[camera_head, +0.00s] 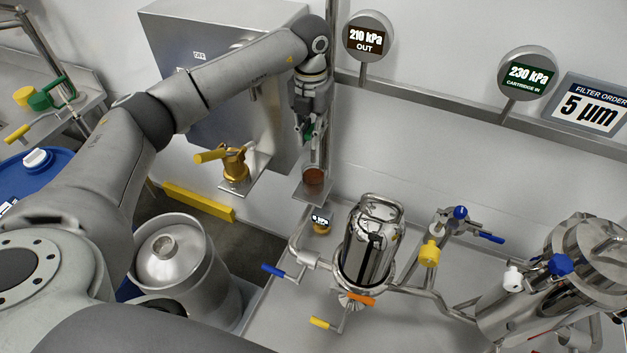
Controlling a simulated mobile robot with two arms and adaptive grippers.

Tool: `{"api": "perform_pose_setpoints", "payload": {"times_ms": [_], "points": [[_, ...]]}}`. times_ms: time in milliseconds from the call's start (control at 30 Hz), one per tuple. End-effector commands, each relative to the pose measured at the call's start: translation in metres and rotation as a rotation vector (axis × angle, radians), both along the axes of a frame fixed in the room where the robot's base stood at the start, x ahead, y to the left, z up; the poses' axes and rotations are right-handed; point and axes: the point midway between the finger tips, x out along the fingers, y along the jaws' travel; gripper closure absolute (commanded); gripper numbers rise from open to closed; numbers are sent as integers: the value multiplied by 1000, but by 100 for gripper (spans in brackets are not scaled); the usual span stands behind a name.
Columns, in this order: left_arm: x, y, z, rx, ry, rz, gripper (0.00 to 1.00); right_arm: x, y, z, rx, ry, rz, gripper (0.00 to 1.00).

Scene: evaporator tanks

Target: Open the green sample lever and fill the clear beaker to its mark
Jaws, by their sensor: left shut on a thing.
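My left arm reaches across from the left, and its gripper (308,122) points down in front of the wall post. It is shut on the green sample lever (308,132), of which only a small green part shows between and below the fingers. The clear beaker (313,178) stands upright on a small steel shelf (314,195) right below the gripper. Brown liquid shows in the beaker. Its mark is too small to make out, so I cannot tell the level against it. My right gripper is not in view.
A steel cabinet (215,85) stands behind my arm. A brass valve with a yellow handle (212,156) is left of the beaker. A filter housing (368,250) with pipes and blue, yellow and orange handles stands in front to the right. A steel can (175,262) is at lower left.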

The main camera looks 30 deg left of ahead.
Motion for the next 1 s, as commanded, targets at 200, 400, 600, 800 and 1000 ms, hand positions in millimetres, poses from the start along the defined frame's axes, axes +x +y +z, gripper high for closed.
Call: {"api": "perform_pose_setpoints", "payload": {"times_ms": [200,400,600,800,1000], "points": [[1,-7,1,0,0,143,100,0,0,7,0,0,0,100],[1,-8,0,0,0,173,100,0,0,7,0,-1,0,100],[2,-10,1,0,0,194,100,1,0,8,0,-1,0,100],[4,-16,1,0,1,329,100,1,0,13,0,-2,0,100],[4,-17,0,1,0,357,100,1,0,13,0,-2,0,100]]}}
